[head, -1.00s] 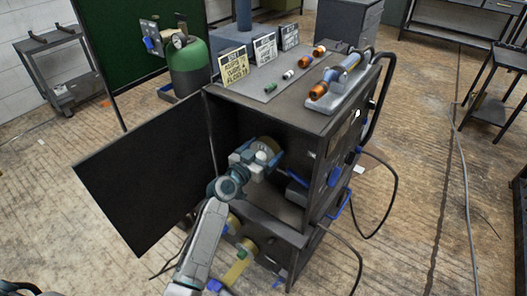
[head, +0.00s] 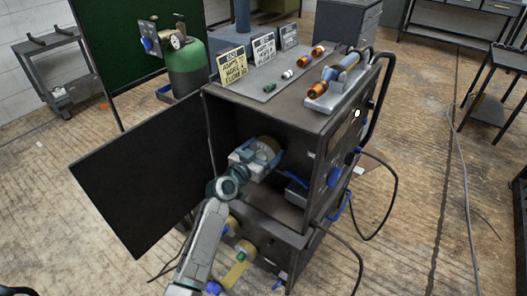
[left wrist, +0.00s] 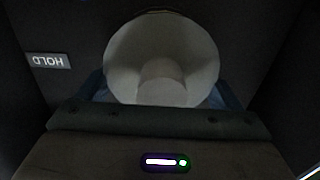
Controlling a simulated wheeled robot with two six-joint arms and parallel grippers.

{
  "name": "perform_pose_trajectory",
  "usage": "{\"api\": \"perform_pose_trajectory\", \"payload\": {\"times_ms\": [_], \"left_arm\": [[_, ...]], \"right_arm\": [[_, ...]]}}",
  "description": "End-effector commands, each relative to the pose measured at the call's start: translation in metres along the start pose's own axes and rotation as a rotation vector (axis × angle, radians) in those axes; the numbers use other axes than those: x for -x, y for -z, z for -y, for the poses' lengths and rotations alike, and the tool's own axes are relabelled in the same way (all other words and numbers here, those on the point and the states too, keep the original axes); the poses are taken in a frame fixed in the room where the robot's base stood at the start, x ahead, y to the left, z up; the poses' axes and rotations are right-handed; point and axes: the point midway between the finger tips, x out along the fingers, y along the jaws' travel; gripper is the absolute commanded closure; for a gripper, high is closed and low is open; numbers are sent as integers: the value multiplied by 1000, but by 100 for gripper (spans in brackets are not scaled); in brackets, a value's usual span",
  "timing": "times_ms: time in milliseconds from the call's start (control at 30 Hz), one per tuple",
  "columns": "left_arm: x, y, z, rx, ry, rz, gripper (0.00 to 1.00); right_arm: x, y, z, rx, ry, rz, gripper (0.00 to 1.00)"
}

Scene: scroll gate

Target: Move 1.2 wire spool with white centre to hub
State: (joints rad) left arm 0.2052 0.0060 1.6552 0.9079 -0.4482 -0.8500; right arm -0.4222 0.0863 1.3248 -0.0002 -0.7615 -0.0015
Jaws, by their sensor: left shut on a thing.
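The wire spool (head: 267,149) is inside the open dark cabinet (head: 300,212); its yellowish rim shows past my left gripper (head: 258,153). In the left wrist view the spool (left wrist: 162,50) shows its round pale face with a pale centre, between the two fingers of my left gripper (left wrist: 162,90). My left gripper is shut on it, inside the cabinet opening. The hub is hidden or cannot be made out behind the spool.
The cabinet door (head: 145,182) stands open at the left. Small coloured spools (head: 287,74) and a stand (head: 335,88) sit on top. Cables hang at the right side. A green gas cylinder (head: 185,75) stands behind.

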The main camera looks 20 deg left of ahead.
Motion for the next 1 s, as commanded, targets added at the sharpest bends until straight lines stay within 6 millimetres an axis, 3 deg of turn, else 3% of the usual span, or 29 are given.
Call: {"api": "perform_pose_trajectory", "payload": {"times_ms": [900, 933, 1000], "left_arm": [[-5, 4, 0, 0, 1, -6, 54], [-5, 4, 0, 0, 1, -6, 12], [-5, 4, 0, 0, 1, -6, 0]], "right_arm": [[-2, 0, 0, 0, 0, 0, 64], [-2, 0, 0, 0, 0, 0, 64], [-2, 0, 0, 0, 0, 0, 64]]}}
